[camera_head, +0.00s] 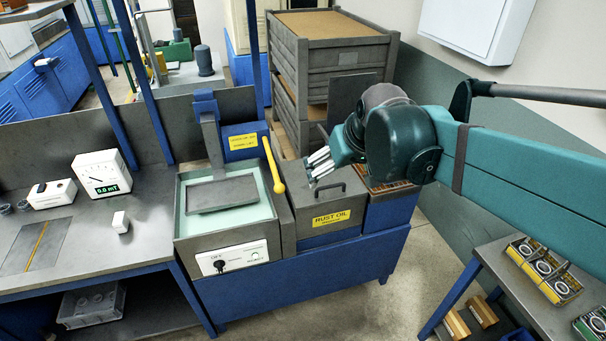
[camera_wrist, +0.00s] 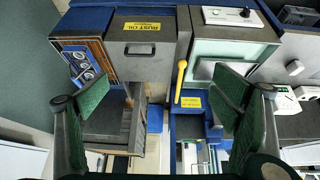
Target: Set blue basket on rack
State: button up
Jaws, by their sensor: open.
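My gripper (camera_head: 318,166) is open and empty, in the air above the grey lid marked RUST OIL (camera_head: 330,212). In the wrist view its two green-padded fingers (camera_wrist: 162,92) stand wide apart with nothing between them. A slatted orange-brown rack (camera_wrist: 97,50) lies beside the rust oil tank in the wrist view; part of it shows below my arm in the head view (camera_head: 398,187). A small basket holding several rings (camera_wrist: 82,66) sits on this rack; its colour looks bluish, but I cannot be sure. My arm hides most of it in the head view.
A tank with a grey plate (camera_head: 222,194) and a yellow lever (camera_head: 272,165) stand left of the lid. A grey crate stack (camera_head: 330,60) is behind. The right-hand cart (camera_head: 497,262) carries a yellow-labelled ring basket (camera_head: 545,270). A meter (camera_head: 103,174) stands on the left bench.

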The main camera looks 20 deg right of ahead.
jog(key=s+a+f, duration=0.2)
jog(key=s+a, duration=0.1)
jog(key=s, duration=0.3)
jog(key=s+a+f+t, duration=0.1)
jog(key=s+a+f, duration=0.1)
jog(key=s, duration=0.5)
jog(key=shift+s+a+f, duration=0.25)
jog(key=shift+a+f, duration=0.1)
jog(key=shift+a, duration=0.25)
jog(key=shift+f, duration=0.15)
notch_tip(320, 180, down, 6)
jog(key=b, duration=0.6)
dwell(0.5)
